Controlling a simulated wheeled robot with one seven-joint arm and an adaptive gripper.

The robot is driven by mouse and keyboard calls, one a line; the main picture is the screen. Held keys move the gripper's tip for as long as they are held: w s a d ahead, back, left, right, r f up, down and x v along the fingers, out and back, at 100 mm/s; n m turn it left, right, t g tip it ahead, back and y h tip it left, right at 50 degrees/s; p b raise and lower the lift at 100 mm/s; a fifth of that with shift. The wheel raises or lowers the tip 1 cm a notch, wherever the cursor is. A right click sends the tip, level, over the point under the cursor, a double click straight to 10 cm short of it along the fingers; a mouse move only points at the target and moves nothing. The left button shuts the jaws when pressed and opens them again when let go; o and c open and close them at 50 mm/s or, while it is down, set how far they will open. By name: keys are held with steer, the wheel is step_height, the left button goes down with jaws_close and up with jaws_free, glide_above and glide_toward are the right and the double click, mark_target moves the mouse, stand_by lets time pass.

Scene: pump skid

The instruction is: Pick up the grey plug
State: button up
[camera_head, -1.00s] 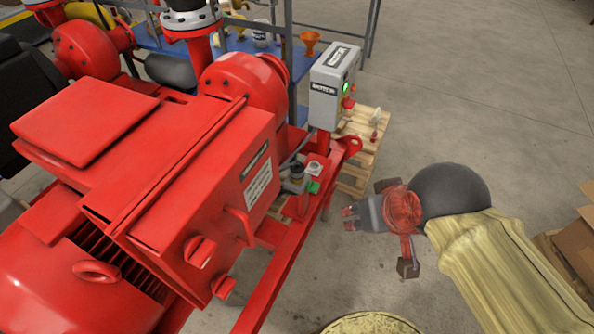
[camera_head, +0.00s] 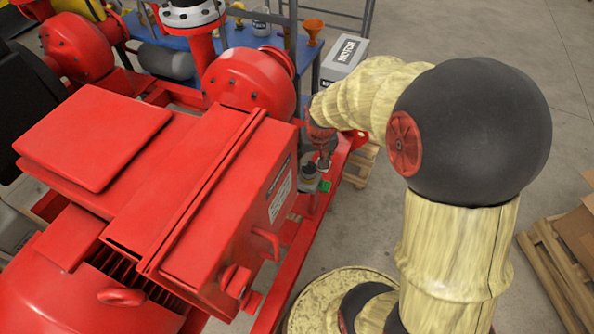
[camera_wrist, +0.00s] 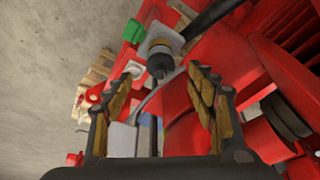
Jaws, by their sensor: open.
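The grey plug (camera_wrist: 160,66), dark with a tan ring, sits at a pale square mount on the red skid in the wrist view. It shows small in the head view (camera_head: 308,171), just left of my gripper (camera_head: 322,163). In the wrist view my gripper (camera_wrist: 163,88) is open, with its two tan-padded fingers on either side of the picture. The plug appears between and beyond the fingertips, with nothing visibly held. Whether the fingers touch it cannot be told.
A green part (camera_wrist: 133,31) is beside the plug's mount, and a black cable (camera_wrist: 210,16) runs close by. The red motor housing (camera_head: 215,190) stands left of my gripper.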

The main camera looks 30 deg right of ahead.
mark_target(310, 162)
steer(key=b+x, duration=0.1)
steer(key=x, duration=0.1)
steer(key=b+x, duration=0.1)
steer(key=x, duration=0.2)
steer(key=b+x, duration=0.1)
steer(key=x, duration=0.1)
steer(key=shift+w+f, duration=0.15)
steer(key=shift+w, duration=0.25)
steer(key=shift+c, duration=0.2)
steer(key=c, duration=1.4)
steer(key=shift+o, duration=0.2)
steer(key=shift+r, duration=0.65)
step_height(310, 162, up, 2)
steer(key=shift+d+r+p, duration=0.1)
steer(key=shift+p, duration=0.5)
steer(key=s+a+r+p, duration=0.1)
steer(key=s+r+p, duration=0.1)
steer(key=s+r, duration=0.2)
steer(key=s+a+r+p, duration=0.1)
steer(key=s+r+p, duration=0.2)
steer(key=s, duration=0.7)
step_height(310, 162, up, 3)
steer(key=shift+a+f, duration=0.2)
steer(key=shift+a, duration=0.1)
